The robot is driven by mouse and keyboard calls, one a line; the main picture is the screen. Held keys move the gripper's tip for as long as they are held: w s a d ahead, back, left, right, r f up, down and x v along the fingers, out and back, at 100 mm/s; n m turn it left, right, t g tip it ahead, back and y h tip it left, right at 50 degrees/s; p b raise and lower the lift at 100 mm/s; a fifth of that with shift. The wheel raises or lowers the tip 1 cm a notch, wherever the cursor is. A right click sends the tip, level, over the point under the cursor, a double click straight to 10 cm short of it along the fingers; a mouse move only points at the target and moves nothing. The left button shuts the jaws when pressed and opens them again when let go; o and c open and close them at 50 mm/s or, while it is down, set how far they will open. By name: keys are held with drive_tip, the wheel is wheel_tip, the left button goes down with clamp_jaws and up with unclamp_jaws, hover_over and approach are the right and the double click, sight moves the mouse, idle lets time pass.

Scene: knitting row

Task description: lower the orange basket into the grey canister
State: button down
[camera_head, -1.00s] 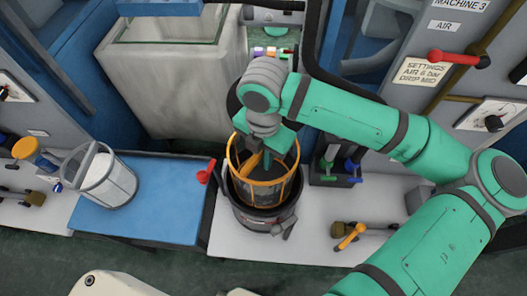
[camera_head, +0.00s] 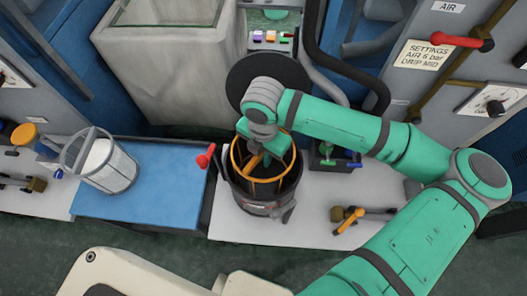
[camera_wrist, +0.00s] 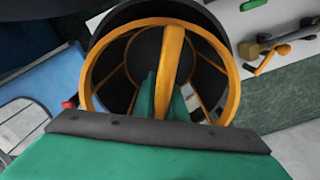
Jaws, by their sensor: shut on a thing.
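The orange basket (camera_head: 235,160) is a round mesh basket with an orange rim and bar handle. It sits mostly inside the dark grey canister (camera_head: 250,203), its rim still showing above the canister's mouth. My gripper (camera_head: 266,157) is over the basket's middle, shut on its handle. Whether the basket touches the canister's bottom is hidden.
A red-knobbed lever (camera_head: 205,157) is beside the canister. A dark round lid (camera_head: 240,75) stands open behind. A brass valve with orange handle (camera_head: 348,220) lies at right.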

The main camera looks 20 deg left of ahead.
sight(263, 175)
drive_tip(key=shift+f, duration=4.8)
drive_tip(key=c, duration=1.1)
unclamp_jaws()
wheel_tip(263, 175, up, 9)
